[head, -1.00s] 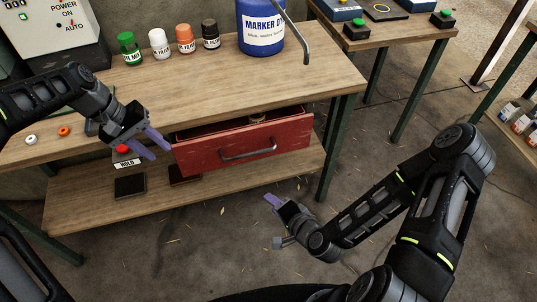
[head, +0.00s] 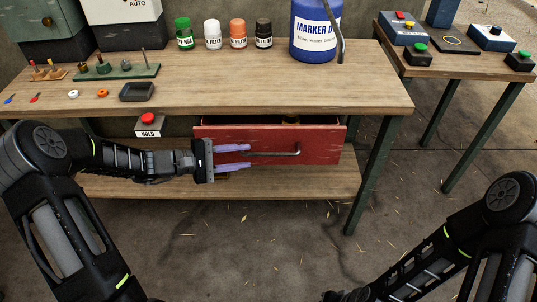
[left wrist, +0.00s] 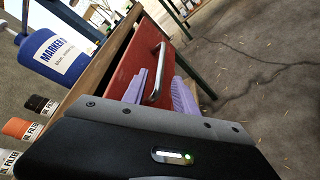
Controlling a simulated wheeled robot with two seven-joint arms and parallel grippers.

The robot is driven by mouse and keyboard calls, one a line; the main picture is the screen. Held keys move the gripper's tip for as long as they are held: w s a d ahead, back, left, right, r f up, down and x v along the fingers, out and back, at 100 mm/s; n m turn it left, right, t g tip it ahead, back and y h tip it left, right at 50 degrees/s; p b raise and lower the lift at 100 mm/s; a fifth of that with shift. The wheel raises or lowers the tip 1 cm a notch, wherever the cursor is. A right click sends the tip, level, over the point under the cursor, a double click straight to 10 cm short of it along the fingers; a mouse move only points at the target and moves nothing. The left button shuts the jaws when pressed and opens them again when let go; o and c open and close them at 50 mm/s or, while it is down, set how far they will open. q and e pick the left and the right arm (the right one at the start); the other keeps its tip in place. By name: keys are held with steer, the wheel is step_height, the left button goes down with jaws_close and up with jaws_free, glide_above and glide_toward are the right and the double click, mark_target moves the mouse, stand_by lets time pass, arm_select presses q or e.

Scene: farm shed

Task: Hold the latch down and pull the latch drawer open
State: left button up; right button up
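The latch drawer (head: 320,142) is a red-fronted drawer under the bench top. It stands partly open, with a dark gap and a small brass-coloured thing showing above its front. Its grey bar handle (head: 285,153) also shows in the left wrist view (left wrist: 157,72). My left gripper (head: 249,157) is open at the handle's left end, its purple fingers apart above and below the bar. I cannot tell whether they touch it. The latch is a red button (head: 148,118) on a box marked HOLD, left of the drawer, with nothing on it. My right gripper is out of view.
The wooden bench (head: 350,95) carries several small bottles, a blue marker-dye drum (head: 313,35), a green peg stand (head: 115,70) and a small black tray (head: 137,92). A lower shelf (head: 300,187) runs beneath the drawer. The floor in front is clear.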

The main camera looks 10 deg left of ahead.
mark_target(259, 154)
arm_select(q)
steer(key=x, duration=0.7)
steer(key=shift+w+d+f, duration=0.1)
steer(key=shift+w+d, duration=0.05)
steer(key=shift+d, duration=0.05)
jaws_close()
stand_by(1.2)
